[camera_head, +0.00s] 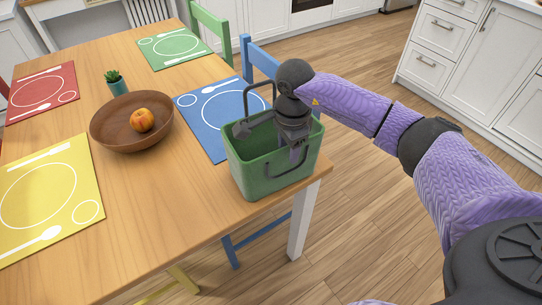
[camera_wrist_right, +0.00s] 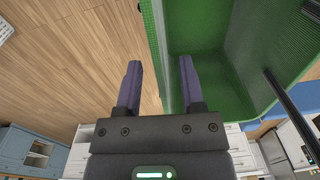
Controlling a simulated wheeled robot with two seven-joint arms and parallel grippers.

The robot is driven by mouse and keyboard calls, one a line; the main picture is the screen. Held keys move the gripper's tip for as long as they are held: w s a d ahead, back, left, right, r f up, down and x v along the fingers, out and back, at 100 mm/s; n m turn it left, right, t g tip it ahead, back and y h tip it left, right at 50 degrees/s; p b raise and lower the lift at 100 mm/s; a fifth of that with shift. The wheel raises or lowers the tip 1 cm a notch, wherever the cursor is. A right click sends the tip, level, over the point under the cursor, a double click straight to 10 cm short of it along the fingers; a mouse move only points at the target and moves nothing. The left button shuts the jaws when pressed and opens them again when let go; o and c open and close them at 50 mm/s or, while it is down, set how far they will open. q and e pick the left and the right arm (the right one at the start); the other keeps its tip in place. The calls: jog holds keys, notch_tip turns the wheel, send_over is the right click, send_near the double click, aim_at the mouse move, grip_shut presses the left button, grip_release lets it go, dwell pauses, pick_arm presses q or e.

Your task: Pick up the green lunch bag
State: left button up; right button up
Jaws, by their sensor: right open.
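The green lunch bag (camera_head: 272,160) stands upright and open-topped at the near right corner of the wooden table, with dark handles, one raised and one hanging at its near side. My right gripper (camera_head: 297,150) is over the bag's right side, pointing down. In the right wrist view, my open gripper (camera_wrist_right: 160,65) has one finger outside the bag (camera_wrist_right: 205,45) and the other over its inside, with the bag's wall between them. I cannot tell whether either finger touches the wall. My left gripper is not in view.
A brown bowl (camera_head: 108,132) with an orange fruit (camera_head: 143,120) and a small potted plant (camera_head: 117,83) are left on the table (camera_head: 165,190). Blue (camera_head: 200,118), yellow (camera_head: 45,195), red (camera_head: 42,92) and green (camera_head: 172,47) placemats lie around. A blue chair (camera_head: 262,60) stands behind the bag.

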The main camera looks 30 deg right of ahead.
jog(key=shift+f, duration=0.7)
jog(key=shift+r, duration=0.15)
grip_shut()
dwell(0.5)
